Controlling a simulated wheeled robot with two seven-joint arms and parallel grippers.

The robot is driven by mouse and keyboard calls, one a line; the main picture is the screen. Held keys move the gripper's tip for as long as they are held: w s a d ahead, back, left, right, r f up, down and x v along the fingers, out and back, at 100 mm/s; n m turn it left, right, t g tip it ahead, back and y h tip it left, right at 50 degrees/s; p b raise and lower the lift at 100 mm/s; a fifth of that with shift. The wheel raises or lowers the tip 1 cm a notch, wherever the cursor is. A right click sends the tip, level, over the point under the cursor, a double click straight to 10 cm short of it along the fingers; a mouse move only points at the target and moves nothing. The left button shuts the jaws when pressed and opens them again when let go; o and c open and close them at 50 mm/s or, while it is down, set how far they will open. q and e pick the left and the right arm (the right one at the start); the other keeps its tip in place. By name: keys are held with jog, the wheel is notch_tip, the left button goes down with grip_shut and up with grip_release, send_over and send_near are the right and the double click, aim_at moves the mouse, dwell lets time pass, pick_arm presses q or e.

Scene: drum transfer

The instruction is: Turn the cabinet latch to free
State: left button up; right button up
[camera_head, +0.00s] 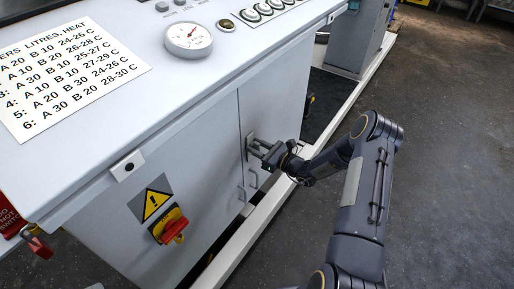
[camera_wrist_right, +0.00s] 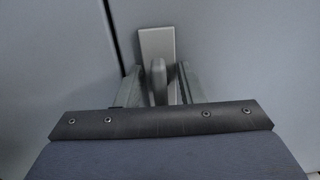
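The cabinet latch is a pale grey plate with a rounded handle on the cabinet front, beside the door seam. In the head view, the latch (camera_head: 251,146) is partly hidden by my right gripper (camera_head: 262,151). In the right wrist view, the latch plate (camera_wrist_right: 157,43) stands nearly upright and the handle points down toward me. The fingers of my right gripper (camera_wrist_right: 160,82) are on either side of the handle, with narrow gaps visible. The gripper looks open around it. My left gripper is not in view.
The grey cabinet (camera_head: 205,150) has a red and yellow switch (camera_head: 170,226) below a warning triangle (camera_head: 155,203). A gauge (camera_head: 188,38) and a printed sheet (camera_head: 62,72) are on top. Floor at the right is clear.

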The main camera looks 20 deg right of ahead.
grip_shut()
jog(key=shift+m, duration=0.4)
jog(key=m, duration=0.3)
jog(key=shift+d+m+p, duration=0.1)
jog(key=shift+m+p, duration=0.3)
jog(key=m+p, duration=0.1)
jog(key=m, duration=0.3)
jog(key=shift+w+d+f, duration=0.1)
jog(key=m, duration=0.5)
jog(key=shift+f+p, duration=0.1)
jog(key=shift+p, duration=0.25)
jog(key=m, duration=0.4)
jog(key=shift+f, duration=0.1)
jog(key=shift+m, duration=0.3)
